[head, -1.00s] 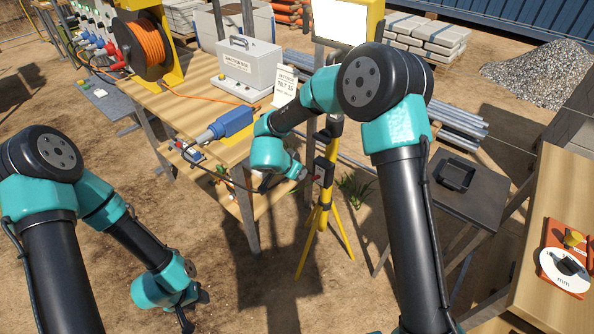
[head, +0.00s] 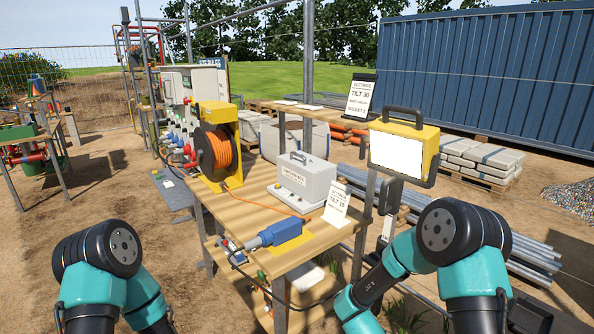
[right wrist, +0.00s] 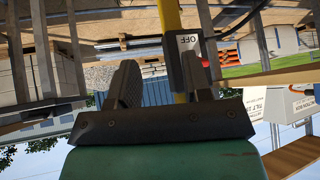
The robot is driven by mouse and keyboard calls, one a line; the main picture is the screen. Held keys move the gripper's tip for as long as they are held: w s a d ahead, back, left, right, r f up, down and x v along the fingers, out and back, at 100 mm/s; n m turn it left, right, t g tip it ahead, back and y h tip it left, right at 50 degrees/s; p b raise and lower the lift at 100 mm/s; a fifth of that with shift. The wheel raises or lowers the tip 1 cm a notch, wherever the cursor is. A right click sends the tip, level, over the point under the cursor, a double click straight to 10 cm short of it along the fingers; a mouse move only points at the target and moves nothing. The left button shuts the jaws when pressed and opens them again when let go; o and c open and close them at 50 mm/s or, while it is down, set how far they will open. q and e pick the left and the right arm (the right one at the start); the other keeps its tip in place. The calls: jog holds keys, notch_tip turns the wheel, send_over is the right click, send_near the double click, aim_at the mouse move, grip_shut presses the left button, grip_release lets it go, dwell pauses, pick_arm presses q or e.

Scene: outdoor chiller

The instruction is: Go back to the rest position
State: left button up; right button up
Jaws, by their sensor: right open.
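My right gripper (right wrist: 160,82) shows in the right wrist view with its two dark fingers apart and nothing gripped. A yellow post (right wrist: 172,30) with a white OFF label (right wrist: 188,43) shows beyond the fingers; how near it is I cannot tell. In the head view, my right arm (head: 468,260) is bent at the lower right and its gripper is out of frame. My left arm (head: 95,270) is bent at the lower left, and its gripper is below the frame.
A wooden workbench (head: 253,209) carries an orange cable reel (head: 215,150), a grey box (head: 303,180) and a blue connector (head: 285,231). A yellow-framed lamp (head: 429,133) stands close to my right arm. Metal pipes (head: 525,257) lie behind it. Open ground lies left of the bench.

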jog(key=s+f+n+g+y, duration=0.2)
jog(key=s+f, duration=0.3)
jog(key=s, duration=0.6)
jog(key=s+f+n+g+y, duration=0.2)
jog(key=s+f+g+y, duration=0.2)
jog(key=s, duration=0.7)
jog(key=shift+d+f+n+y, duration=0.3)
jog(key=shift+d+f+y, duration=0.15)
jog(key=shift+f+y, duration=0.2)
jog(key=shift+s, duration=0.1)
